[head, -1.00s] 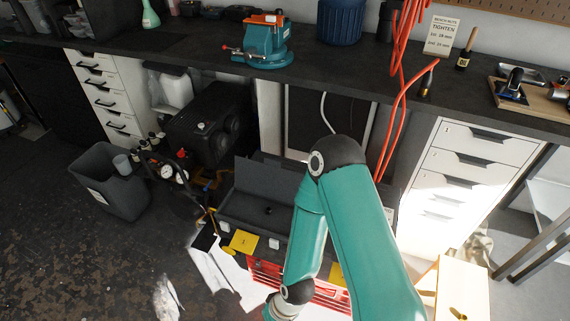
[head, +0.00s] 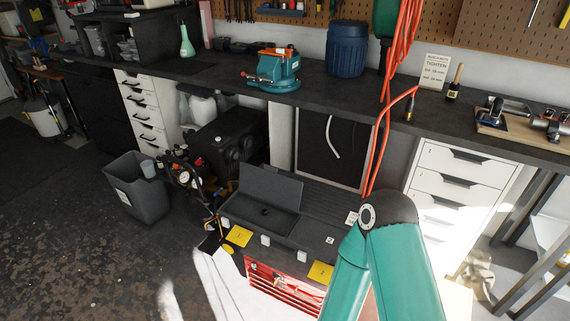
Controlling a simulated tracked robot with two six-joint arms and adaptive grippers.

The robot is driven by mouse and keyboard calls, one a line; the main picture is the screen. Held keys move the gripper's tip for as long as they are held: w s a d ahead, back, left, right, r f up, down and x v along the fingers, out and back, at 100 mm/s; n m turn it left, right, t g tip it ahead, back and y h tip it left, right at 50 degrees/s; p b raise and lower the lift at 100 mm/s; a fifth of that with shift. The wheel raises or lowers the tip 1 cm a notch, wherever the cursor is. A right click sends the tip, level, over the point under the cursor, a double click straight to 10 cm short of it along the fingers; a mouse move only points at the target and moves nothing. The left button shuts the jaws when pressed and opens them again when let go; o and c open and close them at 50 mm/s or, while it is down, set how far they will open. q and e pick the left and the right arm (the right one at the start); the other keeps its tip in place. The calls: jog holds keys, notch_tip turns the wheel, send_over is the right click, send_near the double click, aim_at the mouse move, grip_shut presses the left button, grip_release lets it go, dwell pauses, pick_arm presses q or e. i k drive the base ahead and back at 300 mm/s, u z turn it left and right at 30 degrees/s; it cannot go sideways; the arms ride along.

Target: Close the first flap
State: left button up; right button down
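A dark grey flap (head: 270,187) stands raised on the left part of the top of a red tool chest (head: 285,285). Beneath it an open shallow compartment (head: 250,214) shows, with a small dark round thing inside. The right part of the chest top (head: 330,207) is covered by a flat, ribbed dark lid. Neither gripper is in view. Only a teal arm of mine shows at the lower right, its bent joint near the chest's right end, hiding part of that end.
A dark bench (head: 330,98) with a teal vise (head: 275,72) and a blue canister (head: 347,50) runs behind. An orange hose (head: 378,140) hangs behind the chest. A grey bin (head: 138,187) stands left and white drawers (head: 450,195) right.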

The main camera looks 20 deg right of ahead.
aim_at(265, 183)
jog(key=z, duration=0.05)
jog(key=i, duration=1)
